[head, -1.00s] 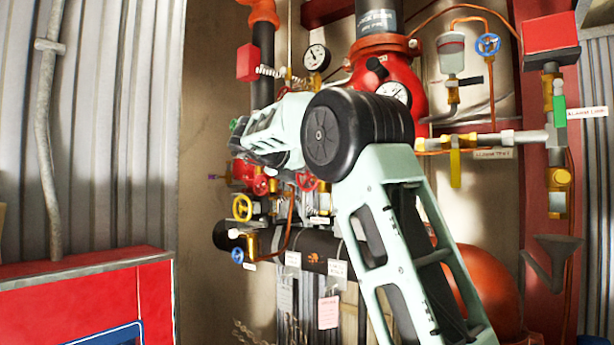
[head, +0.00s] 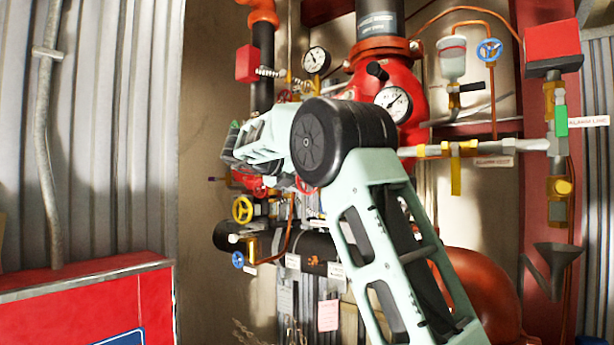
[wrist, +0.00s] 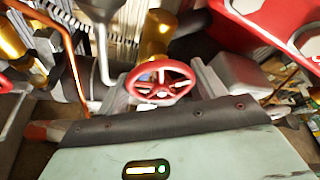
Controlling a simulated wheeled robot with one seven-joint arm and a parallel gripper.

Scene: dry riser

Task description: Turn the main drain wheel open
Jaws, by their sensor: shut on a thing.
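A red spoked handwheel (wrist: 160,84) is in the middle of the wrist view, on a valve with a brass body behind it. My gripper (wrist: 166,87) has one grey finger on each side of this wheel and is shut on its rim. No label on the wheel can be read, so I cannot confirm from the picture that it is the main drain wheel. In the head view, my arm reaches in among the valves at centre left, and the fingers and their contact are hidden behind it.
A yellow wheel (head: 242,209) and a small blue wheel (head: 238,259) sit close below my wrist. A copper tube (wrist: 68,55) runs left of the gripper. Gauges (head: 316,60) and the red riser valve (head: 372,80) stand close behind my arm. A red cabinet (head: 100,300) is at lower left.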

